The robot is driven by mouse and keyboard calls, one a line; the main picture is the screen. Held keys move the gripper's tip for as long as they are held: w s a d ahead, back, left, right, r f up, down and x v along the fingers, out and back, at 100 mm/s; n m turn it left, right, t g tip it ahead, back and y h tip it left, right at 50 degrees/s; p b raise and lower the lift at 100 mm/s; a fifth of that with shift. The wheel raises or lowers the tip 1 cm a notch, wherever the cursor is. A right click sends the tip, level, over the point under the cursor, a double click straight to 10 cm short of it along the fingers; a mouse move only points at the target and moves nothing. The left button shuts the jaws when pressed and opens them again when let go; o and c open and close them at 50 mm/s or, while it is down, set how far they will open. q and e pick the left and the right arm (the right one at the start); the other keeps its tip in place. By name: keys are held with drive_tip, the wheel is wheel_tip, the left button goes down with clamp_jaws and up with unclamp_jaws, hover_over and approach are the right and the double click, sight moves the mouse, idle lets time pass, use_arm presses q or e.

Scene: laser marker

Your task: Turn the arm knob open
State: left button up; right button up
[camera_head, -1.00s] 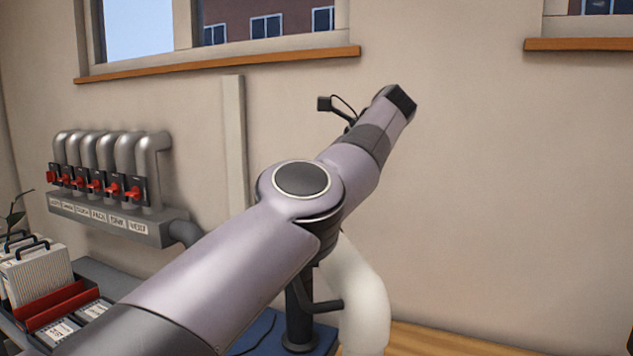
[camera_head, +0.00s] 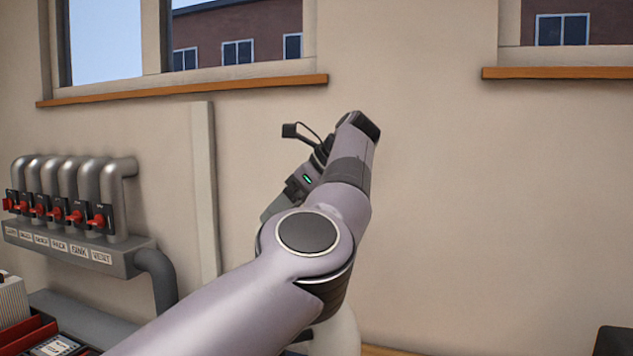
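My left arm crosses the view from the bottom. Its gripper (camera_head: 272,208) shows only partly behind the forearm, with a small green light; whether its fingers are open or shut is hidden. A white curved tube (camera_head: 338,335) stands below and behind the arm, mostly covered by it. I cannot pick out an arm knob on it. Several red-handled valves stand on a grey manifold at the left; the rightmost red handle (camera_head: 97,220) is above a label that seems to read VENT. My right gripper is not in view.
The grey manifold (camera_head: 130,259) is on the wall, with a bent pipe (camera_head: 158,280) at its right end. A red tray (camera_head: 25,335) is at the bottom left. A dark object (camera_head: 614,341) shows at the bottom right. The wall right of my arm is bare.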

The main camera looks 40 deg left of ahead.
use_arm(q)
drive_tip(key=shift+s+m+t, duration=0.1)
drive_tip(key=shift+m+t, duration=0.2)
